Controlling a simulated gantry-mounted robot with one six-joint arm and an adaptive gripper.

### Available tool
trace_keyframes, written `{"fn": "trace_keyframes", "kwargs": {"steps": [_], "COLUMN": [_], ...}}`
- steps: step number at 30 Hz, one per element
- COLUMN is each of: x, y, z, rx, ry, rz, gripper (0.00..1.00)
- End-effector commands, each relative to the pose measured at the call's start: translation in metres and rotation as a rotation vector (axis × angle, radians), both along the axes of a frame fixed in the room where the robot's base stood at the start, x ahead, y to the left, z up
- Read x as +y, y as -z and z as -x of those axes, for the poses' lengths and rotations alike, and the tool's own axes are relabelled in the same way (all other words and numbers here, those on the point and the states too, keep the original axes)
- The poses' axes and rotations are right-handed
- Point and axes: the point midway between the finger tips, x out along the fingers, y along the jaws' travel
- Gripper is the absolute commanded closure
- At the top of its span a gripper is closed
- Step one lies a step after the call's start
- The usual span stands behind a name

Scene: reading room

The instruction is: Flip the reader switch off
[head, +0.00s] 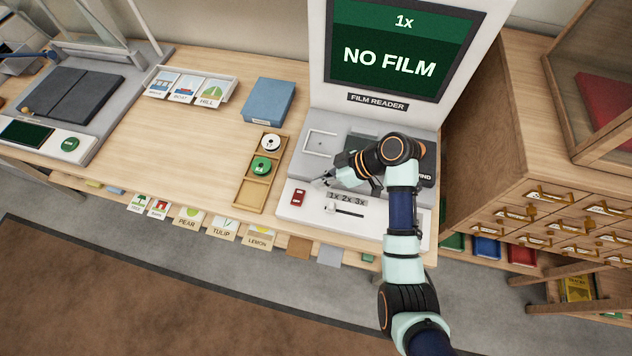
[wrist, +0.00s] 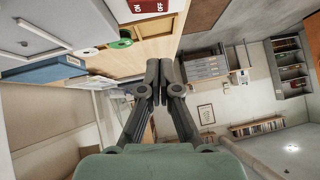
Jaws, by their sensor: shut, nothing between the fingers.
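The film reader (head: 345,95) stands on the desk, and its lit green screen (head: 395,50) reads "1x" and "NO FILM". The small red reader switch (head: 298,197) is on the front left of its base. In the wrist view the red switch (wrist: 150,6) is at the top edge, partly cut off, with white ON and OFF lettering. My gripper (head: 320,184) is shut and empty, just right of the switch and apart from it in the picture. Its closed fingers also show in the wrist view (wrist: 166,68). I cannot tell which way the switch is set.
A wooden tray (head: 246,192) with a white reel and a green reel lies left of the reader. A magnification slider (head: 347,211) marked 1x 2x 3x is right of the switch. A blue box (head: 268,100) and a picture-card rack (head: 190,86) stand farther left. A drawer cabinet (head: 540,190) is at right.

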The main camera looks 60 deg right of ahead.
Motion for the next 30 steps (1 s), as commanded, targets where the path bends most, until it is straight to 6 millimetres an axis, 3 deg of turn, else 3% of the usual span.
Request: {"fn": "trace_keyframes", "kwargs": {"steps": [10,15,21,30], "x": [0.028,0.032,0.034,0.034], "y": [0.056,0.082,0.094,0.094], "z": [-0.047,-0.047,-0.046,-0.045], "rx": [0.003,0.003,0.001,0.001], "ry": [-0.003,0.001,0.000,0.001], "rz": [-0.001,-0.001,0.000,0.002], "gripper": [1.00,1.00,1.00,1.00]}}
